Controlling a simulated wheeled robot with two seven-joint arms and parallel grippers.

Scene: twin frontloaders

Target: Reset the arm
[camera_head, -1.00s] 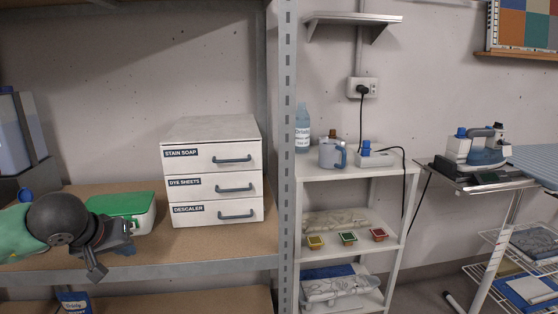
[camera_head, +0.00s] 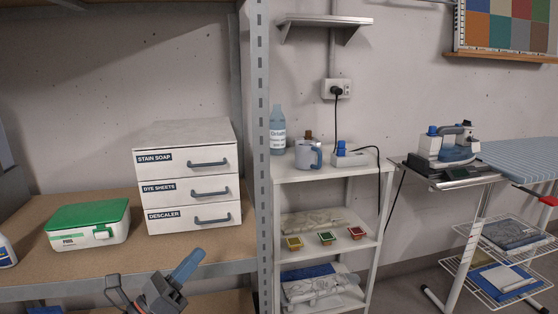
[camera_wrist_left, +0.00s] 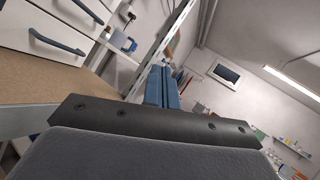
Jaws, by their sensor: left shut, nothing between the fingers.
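My left gripper (camera_head: 186,268) is at the bottom of the head view, in front of the shelf edge and below the drawer unit. Its blue fingers are together, with nothing held, and point up and to the right. The fingers also show in the left wrist view (camera_wrist_left: 162,88), closed against each other. My right gripper is not in view.
A white three-drawer unit (camera_head: 187,176) and a green-lidded box (camera_head: 88,222) stand on the wooden shelf (camera_head: 130,258). A metal post (camera_head: 262,150) divides it from a white rack (camera_head: 330,172) with a bottle and a mug. An iron (camera_head: 447,145) stands at the right.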

